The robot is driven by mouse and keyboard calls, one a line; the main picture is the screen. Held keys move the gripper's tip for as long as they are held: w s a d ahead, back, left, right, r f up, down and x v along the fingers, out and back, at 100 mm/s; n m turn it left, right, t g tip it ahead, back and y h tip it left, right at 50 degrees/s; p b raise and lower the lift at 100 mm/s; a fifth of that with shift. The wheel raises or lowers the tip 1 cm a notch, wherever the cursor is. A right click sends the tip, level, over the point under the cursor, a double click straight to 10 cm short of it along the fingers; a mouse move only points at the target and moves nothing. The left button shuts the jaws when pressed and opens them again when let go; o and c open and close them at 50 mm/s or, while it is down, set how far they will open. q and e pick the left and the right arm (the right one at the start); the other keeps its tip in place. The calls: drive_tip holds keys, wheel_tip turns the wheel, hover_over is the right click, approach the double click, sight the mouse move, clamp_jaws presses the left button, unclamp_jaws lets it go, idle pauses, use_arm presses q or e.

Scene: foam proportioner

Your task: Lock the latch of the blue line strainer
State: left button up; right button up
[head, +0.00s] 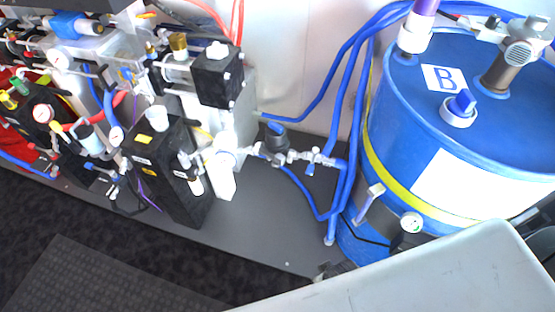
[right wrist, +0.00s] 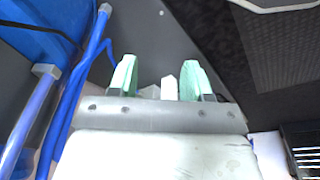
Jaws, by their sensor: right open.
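A small dark and grey fitting (head: 275,142), which looks like the blue line strainer, sits in the metal pipework between the white-and-black unit and the blue hoses, in the middle of the head view. Its latch is too small to make out. My right gripper (right wrist: 157,70) is open in the right wrist view, its two pale green fingers apart over dark floor. Small pale blocks show between the finger bases. I cannot see the strainer between the fingers. My pale right arm covers the lower right of the head view and hides the gripper there. My left gripper is not in view.
A large blue drum (head: 400,150) marked B stands right of the strainer, with blue hoses (head: 352,110) running down beside it. Black and white pump units (head: 165,165) crowd the left. Grey floor plate (head: 262,225) in front of the strainer is clear.

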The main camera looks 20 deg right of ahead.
sight(282, 157)
drive_tip(key=w+r+n+t+h+b, duration=0.1)
drive_tip(key=w+r+n+t, duration=0.55)
drive_tip(key=w+r, duration=0.5)
drive_tip(key=w+r+n+t+h+b, duration=0.1)
drive_tip(key=w+r+n+t, duration=0.55)
drive_tip(key=r, duration=0.75)
drive_tip(key=w+a+r+n+t+y, duration=0.1)
drive_tip(key=w+a+n+y, duration=0.1)
drive_tip(key=w+n+y, duration=0.65)
drive_tip(key=d+f+n+g+y, duration=0.1)
drive_tip(key=d+f+n+g, duration=0.2)
drive_tip(key=n, duration=0.7)
drive_tip(key=d+f+n+g, duration=0.1)
drive_tip(key=f+n+g, duration=0.25)
drive_tip(key=n, duration=0.65)
drive_tip(key=shift+m+t, duration=0.25)
drive_tip(key=shift+t, duration=0.2)
drive_tip(key=b+x, duration=0.2)
drive_tip(key=x, duration=0.8)
drive_tip(key=shift+w+a+f, duration=0.1)
drive_tip(key=shift+w+f, duration=0.2)
drive_tip(key=shift+c, duration=0.5)
